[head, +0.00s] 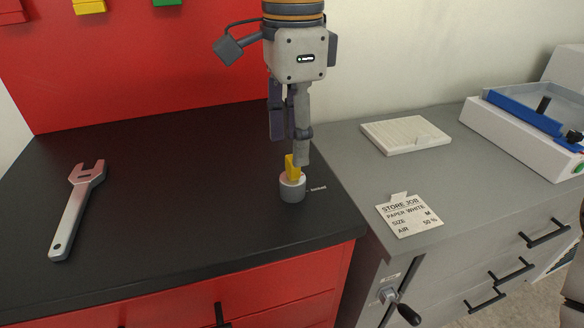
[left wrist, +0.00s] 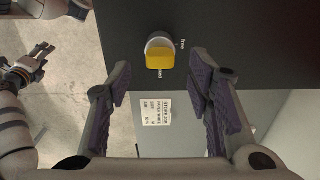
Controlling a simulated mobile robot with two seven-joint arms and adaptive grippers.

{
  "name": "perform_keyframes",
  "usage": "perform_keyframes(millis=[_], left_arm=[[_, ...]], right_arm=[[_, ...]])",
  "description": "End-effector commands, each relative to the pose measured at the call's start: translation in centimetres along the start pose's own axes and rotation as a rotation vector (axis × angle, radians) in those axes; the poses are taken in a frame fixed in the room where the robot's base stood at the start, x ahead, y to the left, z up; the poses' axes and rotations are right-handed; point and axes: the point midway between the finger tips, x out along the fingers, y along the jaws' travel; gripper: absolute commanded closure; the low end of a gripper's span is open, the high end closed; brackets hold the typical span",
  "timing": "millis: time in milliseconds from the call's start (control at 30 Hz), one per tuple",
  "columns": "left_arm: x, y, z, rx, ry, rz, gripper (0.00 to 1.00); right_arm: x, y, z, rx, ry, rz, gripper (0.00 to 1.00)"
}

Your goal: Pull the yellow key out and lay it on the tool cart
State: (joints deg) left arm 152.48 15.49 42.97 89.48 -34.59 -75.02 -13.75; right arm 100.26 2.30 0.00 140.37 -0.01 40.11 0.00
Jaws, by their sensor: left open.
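The yellow key (head: 292,167) stands upright in a round grey lock (head: 292,188) near the right edge of the black top of the red tool cart (head: 150,215). My left gripper (head: 289,150) points down over it, open. In the left wrist view the key (left wrist: 161,58) shows ahead of the two spread fingers (left wrist: 159,78), roughly midway between their lines.
A grey wrench (head: 75,210) lies on the cart top's left side. A grey counter (head: 350,170) adjoins on the right, with a job card (head: 409,215), a white pad (head: 406,135) and a blue-and-white device (head: 525,120). The cart top between wrench and lock is clear.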

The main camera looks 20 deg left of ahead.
Motion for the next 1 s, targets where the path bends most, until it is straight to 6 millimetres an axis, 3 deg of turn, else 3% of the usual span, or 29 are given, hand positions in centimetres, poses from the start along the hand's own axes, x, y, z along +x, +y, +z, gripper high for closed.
perform_keyframes(millis=[333,1000], left_arm=[[3.9,0.0,0.0,0.000,0.000,0.000,0.53],[4.2,0.0,0.0,0.001,0.000,-0.002,0.53]], right_arm=[[0.0,0.0,0.0,0.000,0.001,0.000,0.49],[0.0,0.0,0.0,0.000,0.001,0.000,0.49]])
